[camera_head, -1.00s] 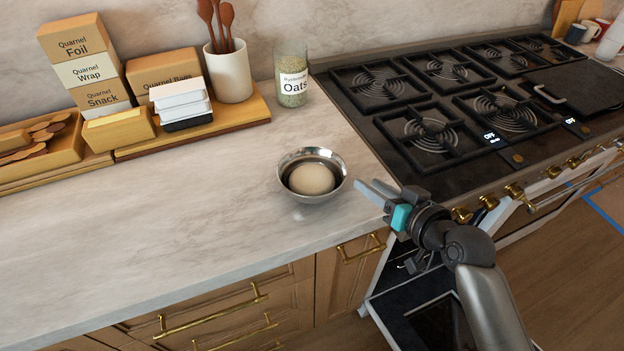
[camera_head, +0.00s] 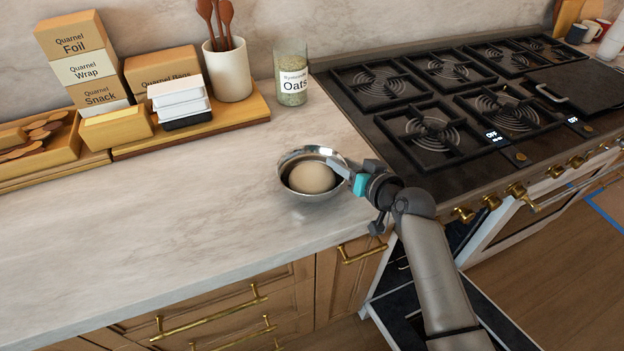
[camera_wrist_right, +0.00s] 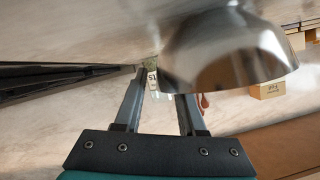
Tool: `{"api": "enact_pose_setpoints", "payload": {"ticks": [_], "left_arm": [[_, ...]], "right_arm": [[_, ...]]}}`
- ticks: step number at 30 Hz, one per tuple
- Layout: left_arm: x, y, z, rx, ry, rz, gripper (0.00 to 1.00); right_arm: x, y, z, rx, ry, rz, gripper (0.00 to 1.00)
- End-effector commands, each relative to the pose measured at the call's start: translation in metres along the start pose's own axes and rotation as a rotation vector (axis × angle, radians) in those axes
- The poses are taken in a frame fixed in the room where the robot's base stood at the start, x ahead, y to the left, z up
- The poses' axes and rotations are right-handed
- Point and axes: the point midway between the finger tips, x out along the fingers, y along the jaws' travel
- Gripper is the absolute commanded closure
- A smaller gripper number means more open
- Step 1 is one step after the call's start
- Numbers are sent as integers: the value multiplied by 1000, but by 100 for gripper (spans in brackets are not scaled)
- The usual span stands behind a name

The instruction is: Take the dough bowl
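The dough bowl (camera_head: 289,187) is a shiny metal bowl standing upright on the marble counter, with a pale round ball of dough (camera_head: 311,177) in it. My right gripper (camera_head: 342,172) is at the bowl's right rim, with a finger showing over the rim. In the right wrist view, the bowl (camera_wrist_right: 225,50) fills the upper right. There the gripper (camera_wrist_right: 160,82) has its fingers apart, and the bowl wall hides the tip of the right-hand finger. I cannot tell whether either finger touches the bowl. My left gripper is not in view.
An oats jar (camera_head: 291,75), a utensil crock (camera_head: 229,72) and a wooden board (camera_head: 259,108) with boxes stand behind the bowl. The stove (camera_head: 400,150) is on the right. The counter (camera_head: 150,220) left of the bowl is clear.

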Motion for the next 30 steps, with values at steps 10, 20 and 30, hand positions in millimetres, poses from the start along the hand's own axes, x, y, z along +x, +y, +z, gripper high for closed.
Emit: {"api": "enact_pose_setpoints", "payload": {"ticks": [10, 20, 30], "left_arm": [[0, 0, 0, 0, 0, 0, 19], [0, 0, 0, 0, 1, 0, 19], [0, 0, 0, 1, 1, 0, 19]], "right_arm": [[4, -1, 0, 0, 1, -1, 65], [3, 0, 0, 0, 0, 0, 100], [3, 0, 1, -1, -2, 0, 100]]}}
